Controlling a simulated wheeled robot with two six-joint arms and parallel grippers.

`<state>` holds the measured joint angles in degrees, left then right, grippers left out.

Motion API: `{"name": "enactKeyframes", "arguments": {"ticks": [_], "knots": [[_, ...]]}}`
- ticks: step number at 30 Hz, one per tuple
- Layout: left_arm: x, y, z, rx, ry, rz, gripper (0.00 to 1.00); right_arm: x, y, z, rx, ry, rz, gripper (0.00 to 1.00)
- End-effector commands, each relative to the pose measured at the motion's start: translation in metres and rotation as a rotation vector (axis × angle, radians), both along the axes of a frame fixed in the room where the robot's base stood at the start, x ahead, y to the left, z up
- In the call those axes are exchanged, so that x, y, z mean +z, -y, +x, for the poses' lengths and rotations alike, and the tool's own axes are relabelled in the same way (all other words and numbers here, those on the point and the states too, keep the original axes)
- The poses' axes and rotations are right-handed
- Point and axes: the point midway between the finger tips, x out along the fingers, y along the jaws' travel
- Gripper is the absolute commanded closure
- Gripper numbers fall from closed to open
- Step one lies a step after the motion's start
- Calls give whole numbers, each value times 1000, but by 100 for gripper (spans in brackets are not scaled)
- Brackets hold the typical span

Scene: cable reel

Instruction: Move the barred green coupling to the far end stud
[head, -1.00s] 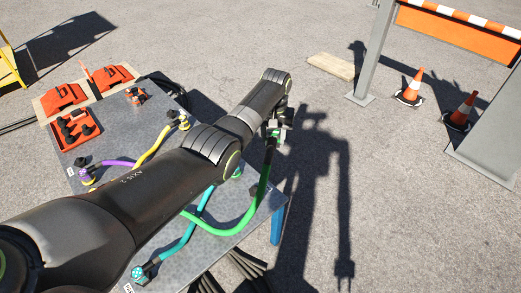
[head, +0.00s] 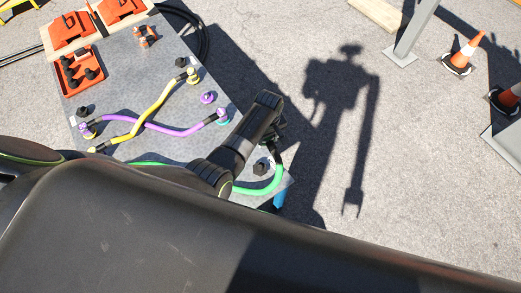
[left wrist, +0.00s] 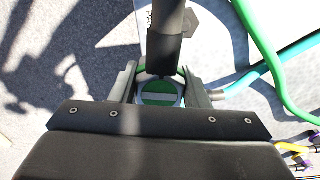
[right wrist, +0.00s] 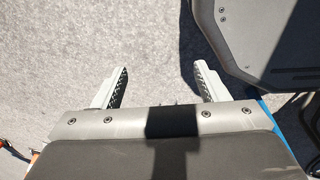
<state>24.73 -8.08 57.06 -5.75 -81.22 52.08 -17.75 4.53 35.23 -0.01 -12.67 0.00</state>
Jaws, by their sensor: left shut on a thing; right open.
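The green coupling (left wrist: 158,90), its round face crossed by a white bar, sits between the fingers of my left gripper (left wrist: 159,88) in the left wrist view. The gripper is shut on it. A dark cylinder stands in front of its upper edge. In the head view my left gripper (head: 275,132) is over the right part of the grey table, and my arm partly hides it. The green cable (head: 265,189) loops below it. A dark stud (head: 260,168) stands near the table's right corner. My right gripper (right wrist: 158,85) is open and empty above the pavement.
The grey table (head: 165,60) carries a yellow cable (head: 150,112) crossing a purple cable (head: 165,128), more dark studs (head: 180,62) and a red tray (head: 80,87). Traffic cones (head: 463,53) and a grey post (head: 413,35) stand at right. My arm hides the table's near side.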

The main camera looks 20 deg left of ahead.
Motion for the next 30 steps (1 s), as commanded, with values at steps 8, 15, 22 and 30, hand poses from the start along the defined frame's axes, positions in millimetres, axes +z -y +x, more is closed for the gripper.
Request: {"name": "enactKeyframes", "arguments": {"ticks": [8, 15, 22, 30], "knots": [[-20, -8, -46, 163, 2, 4, 86, 7, 0, 5, 2, 7, 0, 33], [-29, -9, -49, 178, 2, 6, 86, 0, 1, 15, 4, 23, -1, 33], [-49, -9, -49, 177, 3, 6, 86, -23, 1, 14, 4, 22, -1, 33], [-77, -9, -49, 176, 2, 6, 86, -55, 1, 12, 3, 17, -2, 33]]}}
